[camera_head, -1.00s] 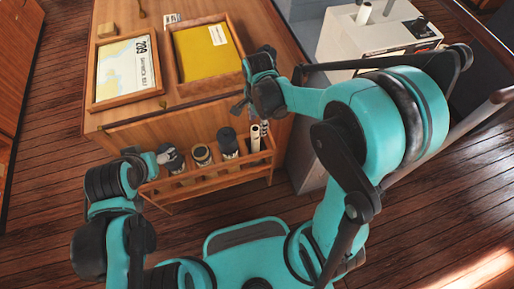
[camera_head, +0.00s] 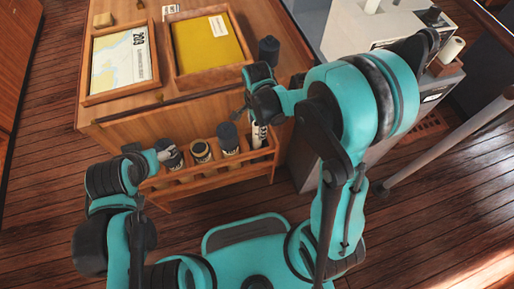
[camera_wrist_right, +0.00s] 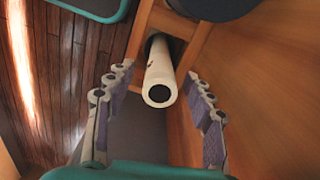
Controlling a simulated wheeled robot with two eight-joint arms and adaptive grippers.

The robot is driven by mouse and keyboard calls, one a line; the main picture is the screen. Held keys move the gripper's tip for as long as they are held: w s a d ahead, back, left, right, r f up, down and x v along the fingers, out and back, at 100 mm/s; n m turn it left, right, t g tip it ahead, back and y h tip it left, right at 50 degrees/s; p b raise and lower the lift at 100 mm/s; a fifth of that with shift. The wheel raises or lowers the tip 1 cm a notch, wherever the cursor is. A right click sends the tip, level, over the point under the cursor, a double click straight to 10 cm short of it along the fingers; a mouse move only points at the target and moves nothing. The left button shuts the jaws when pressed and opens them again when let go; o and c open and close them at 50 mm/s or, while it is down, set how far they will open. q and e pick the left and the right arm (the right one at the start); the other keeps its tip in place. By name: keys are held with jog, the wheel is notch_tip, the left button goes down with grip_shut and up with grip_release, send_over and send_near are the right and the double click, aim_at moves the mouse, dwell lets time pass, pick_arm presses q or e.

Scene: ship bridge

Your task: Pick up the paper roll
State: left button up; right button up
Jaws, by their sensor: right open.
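The paper roll (camera_wrist_right: 160,78) is a white tube standing upright in a slot of the wooden rack (camera_head: 215,172), its open end facing the right wrist camera. In the head view the roll (camera_head: 259,136) shows at the rack's right end, partly hidden by my right gripper. My right gripper (camera_head: 246,112) is open above it. In the right wrist view the gripper's fingers (camera_wrist_right: 158,82) stand on either side of the roll, apart from it. My left gripper (camera_head: 163,153) is at the rack's left end; its jaws are too small to read.
The cabinet top holds a map tray (camera_head: 90,97) and a yellow folder (camera_head: 207,45). A dark cylinder (camera_head: 268,50) stands behind my right gripper. Another white roll (camera_head: 452,49) sits on the grey console.

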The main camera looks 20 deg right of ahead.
jog(key=shift+f, duration=0.15)
grip_shut()
notch_tip(320, 180, up, 34)
jog(key=p, duration=1.5)
jog(key=shift+f, duration=0.1)
